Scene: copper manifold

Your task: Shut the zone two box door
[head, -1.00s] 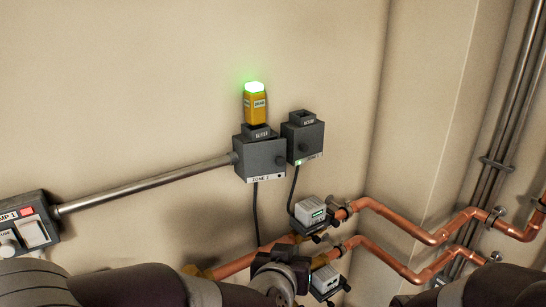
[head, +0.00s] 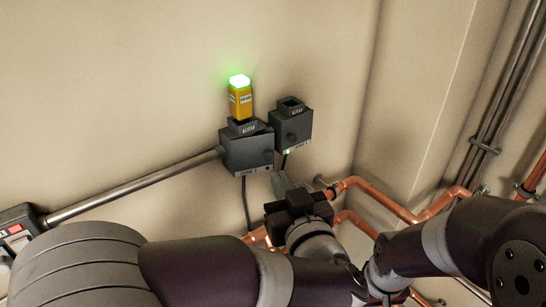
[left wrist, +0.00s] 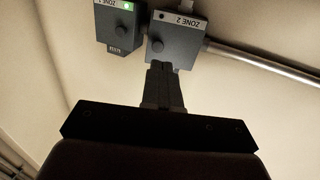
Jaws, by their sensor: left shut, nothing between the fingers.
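The zone two box (head: 246,150) is a grey wall box with a knob on its front and an orange beacon (head: 240,98), lit green, above it. Its front looks flush, with no clear gap visible. In the left wrist view the zone two box (left wrist: 182,38) shows its label and knob. My left gripper (head: 281,180) is shut and empty, just below and right of the box in the head view. In the left wrist view its fingertips (left wrist: 162,66) overlap the box's lower edge; I cannot tell whether they touch. My right gripper is not in view.
The zone one box (head: 291,130) stands close at the right, with an empty socket on top. A grey conduit (head: 140,187) runs left from the zone two box. Copper pipes (head: 385,200) lie below right. The wall above is clear.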

